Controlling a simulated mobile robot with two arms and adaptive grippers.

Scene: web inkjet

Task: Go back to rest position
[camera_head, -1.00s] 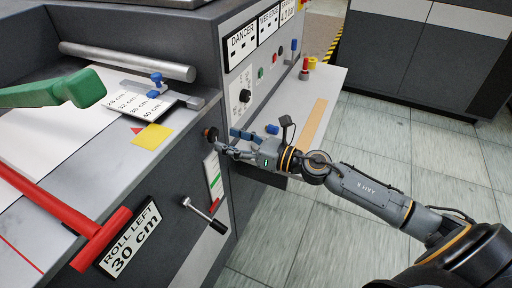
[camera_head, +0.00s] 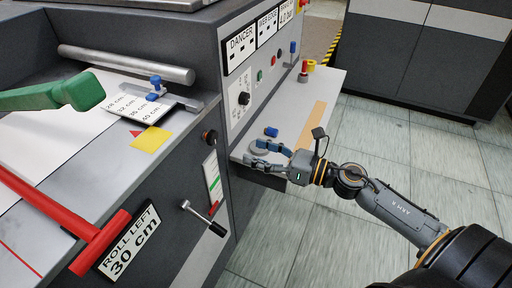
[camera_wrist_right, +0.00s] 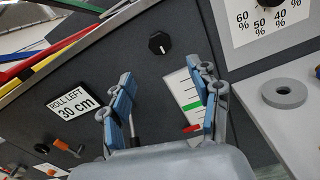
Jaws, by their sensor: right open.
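My right gripper (camera_head: 254,155) is open and empty in the head view, in front of the machine's side and over the edge of the light side shelf (camera_head: 325,90). Its two blue-padded fingers also show spread apart in the right wrist view (camera_wrist_right: 163,100). A dark round knob (camera_head: 209,137) on the machine's front panel is to the left of the gripper, clear of the fingers. It shows beyond the fingertips in the wrist view (camera_wrist_right: 159,43). My left gripper is not in view.
A lever with a black handle (camera_head: 206,218) sticks out from the front panel. A grey ring (camera_wrist_right: 284,93) lies on the shelf close to the gripper. A red T-shaped tool (camera_head: 92,238) and a green handle (camera_head: 60,94) are at the left. Open floor lies at the right.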

